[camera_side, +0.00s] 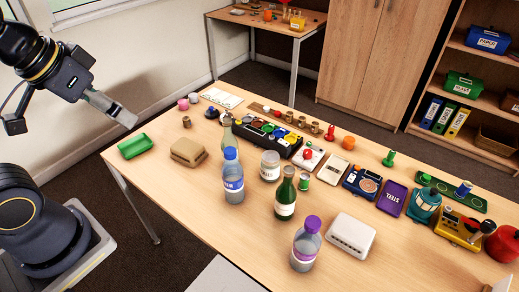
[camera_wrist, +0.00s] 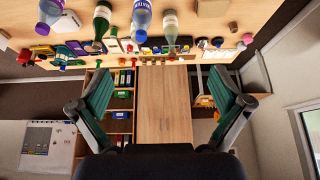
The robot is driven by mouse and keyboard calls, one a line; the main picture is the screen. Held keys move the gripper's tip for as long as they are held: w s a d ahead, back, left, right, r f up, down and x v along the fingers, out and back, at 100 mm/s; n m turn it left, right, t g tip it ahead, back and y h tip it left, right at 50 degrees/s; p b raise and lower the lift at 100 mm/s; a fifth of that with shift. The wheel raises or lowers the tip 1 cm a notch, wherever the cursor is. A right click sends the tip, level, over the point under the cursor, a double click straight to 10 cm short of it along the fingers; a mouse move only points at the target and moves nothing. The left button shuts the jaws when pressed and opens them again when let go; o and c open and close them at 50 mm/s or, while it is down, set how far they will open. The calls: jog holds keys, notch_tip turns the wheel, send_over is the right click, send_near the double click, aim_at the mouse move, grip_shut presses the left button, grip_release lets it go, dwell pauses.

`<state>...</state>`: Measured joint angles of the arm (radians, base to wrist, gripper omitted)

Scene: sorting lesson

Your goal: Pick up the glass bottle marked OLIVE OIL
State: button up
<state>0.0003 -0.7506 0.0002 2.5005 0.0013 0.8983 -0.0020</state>
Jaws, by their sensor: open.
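Two glass bottles stand upright on the table: a dark green one with a white label (camera_side: 286,198), also in the wrist view (camera_wrist: 102,22), and a pale grey-green one (camera_side: 228,134), also in the wrist view (camera_wrist: 170,30). The pale one is partly hidden behind the blue-capped bottle in the side view. I cannot read OLIVE OIL on either label. My gripper (camera_side: 112,107) is in the air beyond the table's left edge, away from the bottles. In the wrist view its fingers (camera_wrist: 160,92) are wide apart with nothing between them.
A blue-capped clear bottle (camera_side: 233,182) and a purple-capped one (camera_side: 305,246) stand close to the glass bottles. A jar (camera_side: 270,166), a white box (camera_side: 350,235), a brown box (camera_side: 188,151) and a green tray (camera_side: 135,146) are nearby. The table's left front is clear.

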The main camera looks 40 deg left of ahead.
jog(key=c, duration=0.8)
